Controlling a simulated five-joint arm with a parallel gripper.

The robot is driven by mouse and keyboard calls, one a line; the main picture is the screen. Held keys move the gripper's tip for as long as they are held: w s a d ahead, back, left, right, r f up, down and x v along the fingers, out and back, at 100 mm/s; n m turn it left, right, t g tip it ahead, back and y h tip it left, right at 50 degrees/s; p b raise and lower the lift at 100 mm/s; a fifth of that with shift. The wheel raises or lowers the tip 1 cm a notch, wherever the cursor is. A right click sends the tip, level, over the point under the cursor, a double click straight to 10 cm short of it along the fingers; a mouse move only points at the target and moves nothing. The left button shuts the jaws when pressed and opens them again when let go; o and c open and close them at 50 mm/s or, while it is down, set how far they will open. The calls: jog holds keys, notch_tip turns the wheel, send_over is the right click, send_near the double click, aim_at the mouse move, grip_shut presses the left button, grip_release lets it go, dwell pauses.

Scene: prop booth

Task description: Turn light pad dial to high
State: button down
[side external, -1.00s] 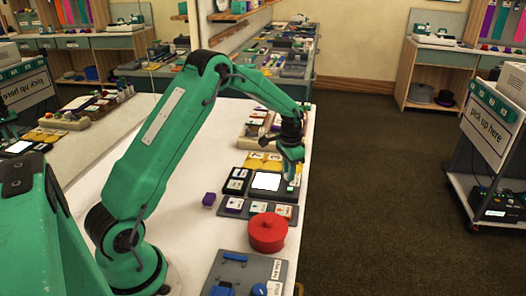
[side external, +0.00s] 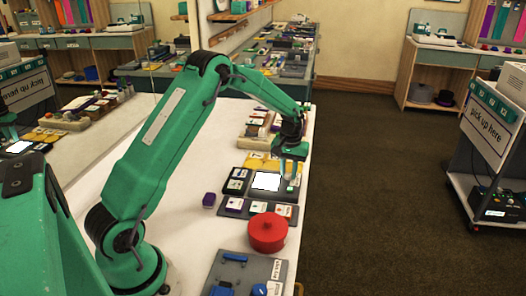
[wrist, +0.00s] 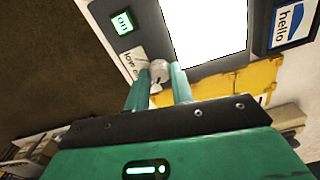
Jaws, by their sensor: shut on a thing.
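The light pad (side external: 276,193) lies on the white table with its square screen lit white. In the wrist view its dark frame (wrist: 149,22) holds the bright screen and a green button marked "on" (wrist: 122,22). The small pale dial (wrist: 160,70) sits on the frame near the screen's corner. A label (wrist: 132,60) beside it reads "low", with the rest cut off by a finger. My gripper (wrist: 159,78) points down over the pad and is shut on the dial, one finger on each side. The dial's pointer direction is not clear.
A red lidded pot (side external: 267,232) and a small purple block (side external: 209,199) stand on the table. The table's right edge is close to the pad.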

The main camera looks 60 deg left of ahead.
aim_at(289, 173)
jog(key=shift+d+n, duration=0.1)
jog(key=shift+n, duration=0.4)
jog(key=c, duration=1.2)
grip_release()
notch_tip(289, 173, up, 7)
jog(key=shift+w+r, duration=0.1)
jog(key=shift+r, duration=0.35)
